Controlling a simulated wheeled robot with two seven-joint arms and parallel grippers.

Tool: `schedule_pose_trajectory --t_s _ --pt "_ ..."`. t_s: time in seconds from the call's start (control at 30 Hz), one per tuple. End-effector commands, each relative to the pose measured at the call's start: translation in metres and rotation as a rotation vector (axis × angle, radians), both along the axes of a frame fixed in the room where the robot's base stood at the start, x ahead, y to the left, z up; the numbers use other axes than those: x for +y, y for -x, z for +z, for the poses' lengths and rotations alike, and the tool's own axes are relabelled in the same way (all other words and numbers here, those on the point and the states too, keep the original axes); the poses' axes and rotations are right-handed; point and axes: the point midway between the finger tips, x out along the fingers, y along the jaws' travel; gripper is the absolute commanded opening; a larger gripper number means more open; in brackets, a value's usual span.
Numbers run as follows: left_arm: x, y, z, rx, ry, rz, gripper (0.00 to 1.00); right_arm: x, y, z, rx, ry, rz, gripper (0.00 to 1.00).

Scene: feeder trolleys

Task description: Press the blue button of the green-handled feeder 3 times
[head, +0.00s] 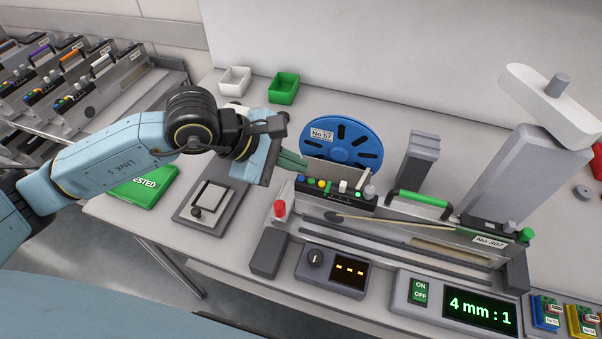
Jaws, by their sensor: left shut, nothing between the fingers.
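The green-handled feeder (470,243), labelled No 307, lies on the bench with a green handle (419,199) on top. A row of small coloured buttons runs along its left upper part. My left gripper (303,166) is shut and empty. Its fingertips are just above and behind the blue button in the picture; I cannot tell whether they touch it. My right gripper is not in view.
A blue reel (341,147) stands behind the feeder. In front are a dial box with an orange display (350,271) and a green display (478,311) reading 4 mm : 1. A grey post (509,176) stands right. A rack of other feeders (76,75) is at upper left.

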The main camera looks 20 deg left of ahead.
Motion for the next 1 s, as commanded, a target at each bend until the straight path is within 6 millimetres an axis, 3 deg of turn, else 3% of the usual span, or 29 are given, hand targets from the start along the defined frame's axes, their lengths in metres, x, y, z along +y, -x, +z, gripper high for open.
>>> schedule_pose_trajectory --t_s 0.37,0.8,1.0 --pt "0.000 0.000 0.003 0.001 0.001 0.000 0.00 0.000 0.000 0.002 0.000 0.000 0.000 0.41" --pt "0.000 0.000 0.045 -0.001 0.001 -0.001 0.00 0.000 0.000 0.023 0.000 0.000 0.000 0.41" --pt "0.000 0.000 0.051 0.002 0.000 0.000 0.00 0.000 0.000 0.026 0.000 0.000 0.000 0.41"
